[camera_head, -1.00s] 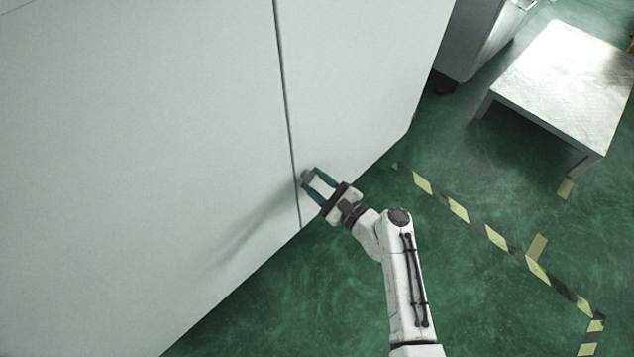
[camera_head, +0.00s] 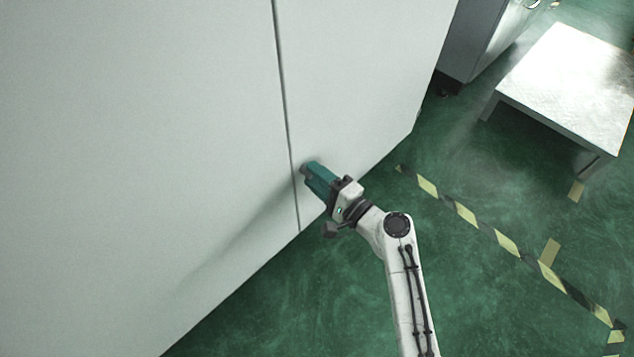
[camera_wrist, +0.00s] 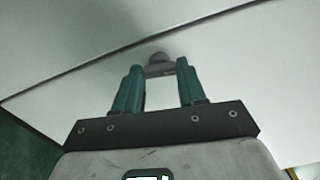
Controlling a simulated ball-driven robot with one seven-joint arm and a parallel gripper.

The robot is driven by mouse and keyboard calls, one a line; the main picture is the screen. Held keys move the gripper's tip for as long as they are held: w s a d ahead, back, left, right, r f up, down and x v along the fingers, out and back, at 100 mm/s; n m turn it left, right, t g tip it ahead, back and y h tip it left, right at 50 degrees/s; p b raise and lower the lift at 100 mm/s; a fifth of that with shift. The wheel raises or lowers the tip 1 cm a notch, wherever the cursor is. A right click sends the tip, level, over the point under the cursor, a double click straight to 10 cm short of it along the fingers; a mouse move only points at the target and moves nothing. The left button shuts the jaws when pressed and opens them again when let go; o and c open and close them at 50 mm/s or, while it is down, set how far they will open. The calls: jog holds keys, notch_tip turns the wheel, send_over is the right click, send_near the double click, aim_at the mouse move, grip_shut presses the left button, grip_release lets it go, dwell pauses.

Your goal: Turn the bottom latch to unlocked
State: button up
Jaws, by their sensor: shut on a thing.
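The bottom latch (camera_wrist: 158,64) is a small dark grey piece on the pale cabinet front (camera_head: 180,110), beside the vertical seam between the two panels. In the head view the latch (camera_head: 305,170) is mostly hidden behind my fingers. My gripper (camera_head: 310,171) reaches it from the lower right with teal fingers, seen edge-on. In the wrist view my gripper (camera_wrist: 160,74) has its two teal fingertips on either side of the latch, shut on it. The latch's exact angle is hard to read.
A pale metal table (camera_head: 570,80) stands at the upper right, beside a grey cabinet (camera_head: 480,40). Yellow-black floor tape (camera_head: 465,213) runs across the green floor (camera_head: 500,300).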

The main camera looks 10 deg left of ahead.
jog(key=shift+f+n+b, duration=0.15)
jog(key=shift+n+b, duration=0.5)
jog(key=shift+n, duration=0.15)
jog(key=o, duration=1.1)
jog(key=shift+c, duration=0.2)
jog(key=p+v, duration=0.1)
jog(key=v, duration=0.9)
jog(key=shift+s+d+p, duration=0.3)
jog(key=shift+p, duration=0.1)
